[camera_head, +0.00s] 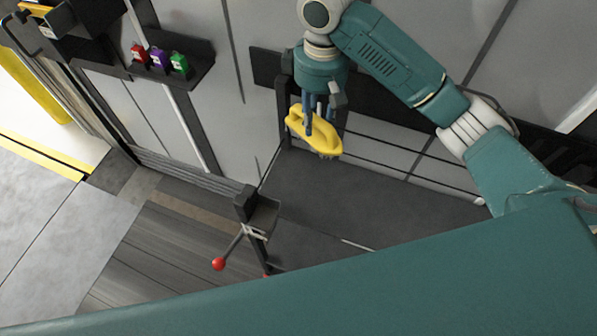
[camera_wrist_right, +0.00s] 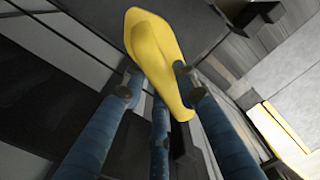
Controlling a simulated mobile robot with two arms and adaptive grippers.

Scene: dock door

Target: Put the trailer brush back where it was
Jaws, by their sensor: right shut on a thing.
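The trailer brush is a yellow handled block (camera_head: 298,122) with greyish bristles below, seen in the head view. My right gripper (camera_head: 318,118) is shut on it and holds it up beside the grey wall, above the dark surface. In the right wrist view the yellow brush (camera_wrist_right: 154,48) lies between the blue fingers of the right gripper (camera_wrist_right: 157,88). The fingers hide part of the brush. My left gripper is not in view.
A dark wall shelf (camera_head: 203,66) carries red, purple and green padlock-like items (camera_head: 158,59). A dark post with a red-knobbed lever (camera_head: 218,264) stands below the brush. The dark flat surface (camera_head: 370,205) is mostly clear. A doorway with yellow edging (camera_head: 45,155) is at left.

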